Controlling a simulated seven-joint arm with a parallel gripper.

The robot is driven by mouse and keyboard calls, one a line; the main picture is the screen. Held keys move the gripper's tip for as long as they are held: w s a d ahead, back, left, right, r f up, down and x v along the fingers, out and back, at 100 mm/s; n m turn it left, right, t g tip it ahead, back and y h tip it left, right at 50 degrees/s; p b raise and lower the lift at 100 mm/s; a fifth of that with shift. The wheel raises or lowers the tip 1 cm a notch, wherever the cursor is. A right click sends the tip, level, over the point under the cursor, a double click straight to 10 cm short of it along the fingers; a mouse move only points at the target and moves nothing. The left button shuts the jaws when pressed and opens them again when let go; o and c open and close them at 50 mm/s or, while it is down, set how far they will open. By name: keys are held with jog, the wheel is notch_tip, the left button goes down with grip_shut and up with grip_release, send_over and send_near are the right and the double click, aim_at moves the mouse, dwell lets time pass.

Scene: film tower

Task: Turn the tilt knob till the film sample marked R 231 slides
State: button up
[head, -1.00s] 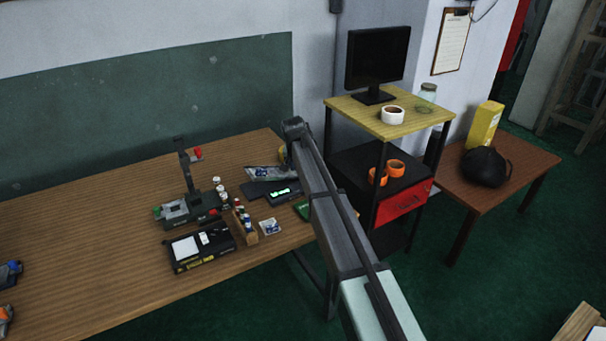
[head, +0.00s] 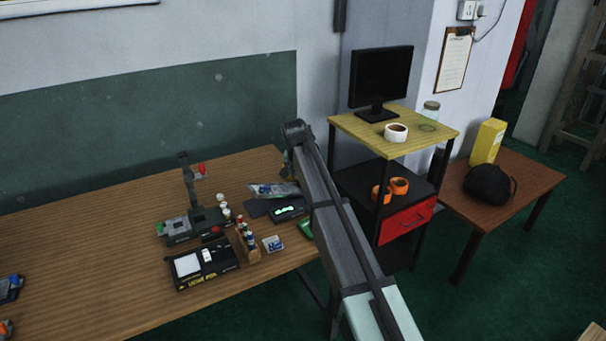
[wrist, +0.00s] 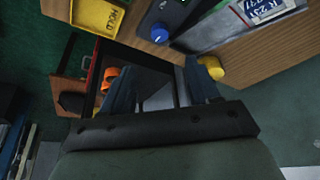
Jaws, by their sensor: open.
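The film tower (head: 192,215) stands on the wooden table in the head view, with an upright post, a red knob (head: 203,169) on its arm and another red part low on its right. I cannot tell which is the tilt knob. A clear bag (head: 275,190) lies to its right; in the wrist view its label (wrist: 262,10) seems to read R 231, partly cut off. My gripper (wrist: 162,72) is open and empty, over the table's edge in the wrist view. A blue knob (wrist: 159,32) and a yellow knob (wrist: 211,67) lie beyond its fingers. In the head view my arm hides the gripper.
A dark device with a green display (head: 289,210), a bottle rack (head: 247,241) and a black box (head: 201,265) crowd the tower's right and front. A shelf (head: 440,133) with a monitor stands right of the table. The table's left is mostly clear.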

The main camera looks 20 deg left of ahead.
jog(key=shift+d, duration=0.1)
dwell(0.3)
jog(key=w+d+r+n+g, duration=0.1)
jog(key=w+n+g, duration=0.15)
jog(key=w, duration=0.55)
jog(key=f+n, duration=0.4)
jog(key=n, duration=0.1)
jog(key=s+f+n+g, duration=0.1)
jog(key=f+n, duration=0.4)
jog(key=s+a+f+n+g, duration=0.1)
jog(key=f+n, duration=0.3)
jog(key=n, duration=0.1)
jog(key=shift+f+n, duration=0.25)
jog(key=shift+f, duration=0.15)
dwell(0.3)
jog(key=shift+c, duration=0.2)
